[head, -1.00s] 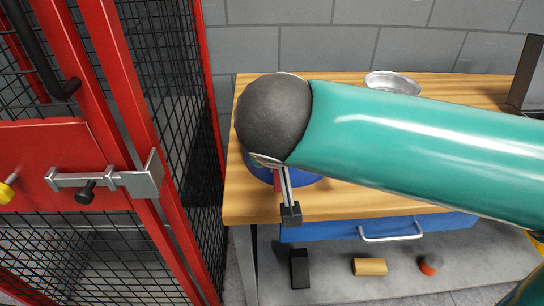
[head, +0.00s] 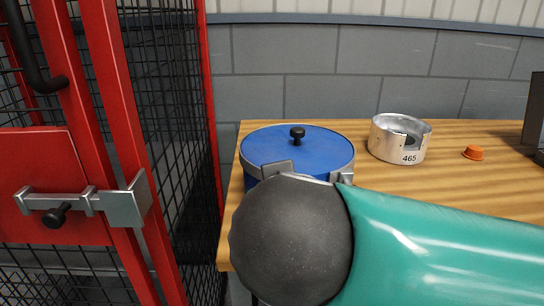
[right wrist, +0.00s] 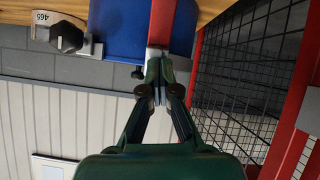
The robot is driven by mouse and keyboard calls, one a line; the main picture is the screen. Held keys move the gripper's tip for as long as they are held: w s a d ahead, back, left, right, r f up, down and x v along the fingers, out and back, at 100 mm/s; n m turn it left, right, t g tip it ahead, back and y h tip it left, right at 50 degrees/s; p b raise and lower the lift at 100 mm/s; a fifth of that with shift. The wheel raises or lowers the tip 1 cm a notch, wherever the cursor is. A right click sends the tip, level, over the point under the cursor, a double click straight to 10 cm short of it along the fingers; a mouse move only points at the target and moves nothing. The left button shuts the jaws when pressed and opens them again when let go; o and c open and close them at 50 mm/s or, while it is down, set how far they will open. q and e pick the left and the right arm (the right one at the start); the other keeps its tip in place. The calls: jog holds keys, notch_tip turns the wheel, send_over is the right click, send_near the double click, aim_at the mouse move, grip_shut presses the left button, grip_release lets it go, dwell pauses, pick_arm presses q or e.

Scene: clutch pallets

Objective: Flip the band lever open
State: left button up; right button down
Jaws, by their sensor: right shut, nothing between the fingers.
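A blue drum (head: 300,150) with a black knob (head: 297,132) on its lid stands on the bench, with metal band fittings (head: 345,177) at its near rim. My right arm's dark round joint hides its lower front. The upside-down right wrist view shows the blue drum (right wrist: 118,30) with a red strip (right wrist: 163,20) on its side, perhaps the band lever. My right gripper (right wrist: 160,65) is shut and empty, its tips at the end of that strip; whether they touch cannot be told. My left gripper is not in view.
A silver cylinder marked 465 (head: 400,139) and an orange cap (head: 473,153) stand right of the drum on the wooden bench (head: 450,180). A red-framed mesh cage with a latch (head: 85,200) stands close at left. A grey block wall is behind.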

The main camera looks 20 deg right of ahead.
jog(key=shift+f, duration=0.25)
jog(key=s+a+r+p, duration=0.3)
jog(key=s+r+p, duration=0.1)
jog(key=s+r, duration=0.3)
jog(key=shift+a+r, duration=0.3)
jog(key=shift+r, duration=0.55)
jog(key=shift+s, duration=0.1)
